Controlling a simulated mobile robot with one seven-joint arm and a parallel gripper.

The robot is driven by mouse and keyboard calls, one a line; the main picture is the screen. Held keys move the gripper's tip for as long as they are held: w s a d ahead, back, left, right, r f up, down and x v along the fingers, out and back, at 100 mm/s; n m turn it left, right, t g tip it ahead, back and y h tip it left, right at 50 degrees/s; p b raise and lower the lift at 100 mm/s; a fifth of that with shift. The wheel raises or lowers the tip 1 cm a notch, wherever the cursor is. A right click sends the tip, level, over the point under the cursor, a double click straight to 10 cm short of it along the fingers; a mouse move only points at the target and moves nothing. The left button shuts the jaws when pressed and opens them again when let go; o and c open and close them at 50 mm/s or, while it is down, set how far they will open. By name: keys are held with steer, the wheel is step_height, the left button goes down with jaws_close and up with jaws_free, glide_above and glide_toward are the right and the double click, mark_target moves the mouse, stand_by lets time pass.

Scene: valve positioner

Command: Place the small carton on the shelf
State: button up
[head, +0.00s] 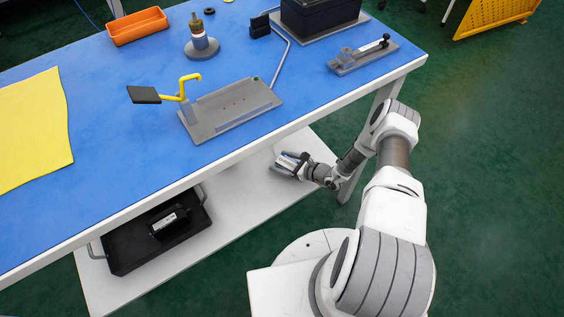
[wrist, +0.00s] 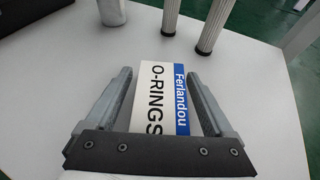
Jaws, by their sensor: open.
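The small carton (wrist: 160,100), white with a blue stripe and the words O-RINGS and Ferlandou, is between the two fingers of my gripper (wrist: 158,76) in the wrist view. The fingers are open, with a narrow gap at each side of it. The carton appears to lie on the white shelf (wrist: 55,85); its underside is hidden. In the head view my gripper (head: 287,164) is low over the white shelf (head: 235,192) under the blue table. I cannot clearly make out the carton in the head view.
Pale cylindrical posts (wrist: 213,25) stand on the shelf beyond the carton. A black tray (head: 125,255) with a black device (head: 170,221) is at the shelf's left. The blue tabletop (head: 120,100) overhangs the shelf, and a table leg (head: 352,180) is close to my wrist.

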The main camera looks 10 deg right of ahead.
mark_target(294, 165)
steer(key=p+v, duration=0.3)
steer(key=v, duration=0.8)
steer(key=shift+r, duration=0.1)
steer(key=shift+s+d+r+p, duration=0.15)
steer(key=shift+s+d+p, duration=0.15)
steer(key=shift+s, duration=0.05)
steer(key=shift+d, duration=0.1)
